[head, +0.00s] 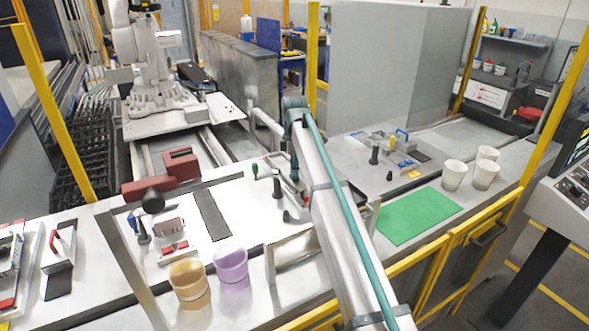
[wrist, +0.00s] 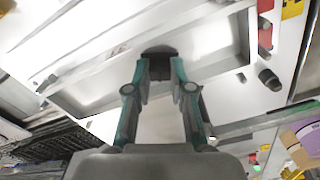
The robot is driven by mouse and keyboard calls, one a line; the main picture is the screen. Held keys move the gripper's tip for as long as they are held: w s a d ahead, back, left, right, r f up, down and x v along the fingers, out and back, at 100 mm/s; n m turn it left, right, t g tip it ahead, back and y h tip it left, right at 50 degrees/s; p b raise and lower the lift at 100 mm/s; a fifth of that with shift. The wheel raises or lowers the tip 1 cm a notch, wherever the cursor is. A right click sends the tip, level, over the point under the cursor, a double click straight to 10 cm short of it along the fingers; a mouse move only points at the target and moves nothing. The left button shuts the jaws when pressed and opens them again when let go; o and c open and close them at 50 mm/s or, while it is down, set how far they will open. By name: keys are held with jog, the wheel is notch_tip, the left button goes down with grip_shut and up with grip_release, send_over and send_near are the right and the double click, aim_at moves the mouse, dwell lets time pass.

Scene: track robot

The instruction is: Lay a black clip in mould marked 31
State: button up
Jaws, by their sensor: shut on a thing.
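In the wrist view my gripper (wrist: 160,66) is shut on a small dark piece, which looks like a black clip (wrist: 158,50), held between its teal fingertips. A pale shallow tray-like recess with a grey rim (wrist: 222,128) lies beyond the fingers. I cannot tell whether the clip touches it. In the head view my own arm hides the gripper and the clip. No number 31 is legible in either view, so I cannot tell which part is that mould.
A purple cup (head: 231,264) and a tan cup (head: 188,281) stand at the front. A green mat (head: 418,215) lies right of my arm, with several white cups (head: 453,175) beyond. A red vice (head: 181,164) and a black strip (head: 212,213) are left. Yellow rails (head: 440,255) edge the bench.

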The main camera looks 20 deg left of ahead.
jog(key=shift+f, duration=0.15)
jog(key=o, duration=0.7)
jog(key=shift+o, duration=0.2)
notch_tip(320, 180, up, 12)
jog(key=b, duration=0.3)
jog(key=shift+r, duration=0.2)
